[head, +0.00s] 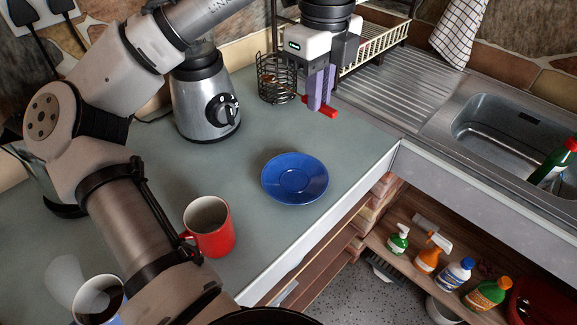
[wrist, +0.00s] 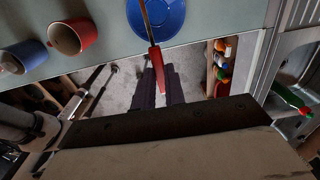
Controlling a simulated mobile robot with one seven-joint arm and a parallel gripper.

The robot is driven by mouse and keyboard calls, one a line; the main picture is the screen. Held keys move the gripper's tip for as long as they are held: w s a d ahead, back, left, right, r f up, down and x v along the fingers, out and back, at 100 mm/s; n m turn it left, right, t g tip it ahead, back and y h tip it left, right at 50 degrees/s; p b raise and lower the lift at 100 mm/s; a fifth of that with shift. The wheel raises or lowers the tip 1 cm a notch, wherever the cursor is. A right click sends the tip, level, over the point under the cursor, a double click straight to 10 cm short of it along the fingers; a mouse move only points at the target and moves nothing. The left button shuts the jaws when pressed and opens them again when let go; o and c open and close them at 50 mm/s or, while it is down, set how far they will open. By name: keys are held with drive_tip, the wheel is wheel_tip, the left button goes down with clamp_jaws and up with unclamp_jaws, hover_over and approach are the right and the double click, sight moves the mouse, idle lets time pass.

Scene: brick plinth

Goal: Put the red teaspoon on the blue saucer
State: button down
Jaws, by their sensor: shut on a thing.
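The red teaspoon (head: 328,111) is in my gripper (head: 320,98), which is shut on its red handle, in the head view above the far end of the counter by the draining board. In the wrist view the red handle (wrist: 157,58) lies between the finger tips of my gripper (wrist: 160,80), and a thin shaft runs up from it across the saucer's image. The spoon's bowl is not clear. The blue saucer (head: 295,178) lies flat and empty on the counter, apart from my gripper and nearer the head camera. It also shows at the wrist view's top (wrist: 172,18).
A red mug (head: 210,228) and a blue mug (head: 98,298) stand on the near counter (head: 255,235). A blender (head: 206,98), a wire basket (head: 277,78) and a dish rack (head: 375,50) stand at the back. The sink (head: 520,130) is right. Counter around the saucer is clear.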

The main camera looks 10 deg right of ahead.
wheel_tip(320, 180, down, 20)
drive_tip(key=shift+r+p, duration=0.15)
drive_tip(key=shift+p, duration=0.45)
drive_tip(key=shift+s, duration=0.1)
drive_tip(key=shift+d+f, duration=0.1)
drive_tip(key=shift+f, duration=0.25)
drive_tip(key=c, duration=1.5)
unclamp_jaws()
drive_tip(key=shift+r, duration=0.15)
wheel_tip(320, 180, up, 12)
drive_tip(key=shift+r+b, duration=0.25)
drive_tip(key=shift+b, duration=0.25)
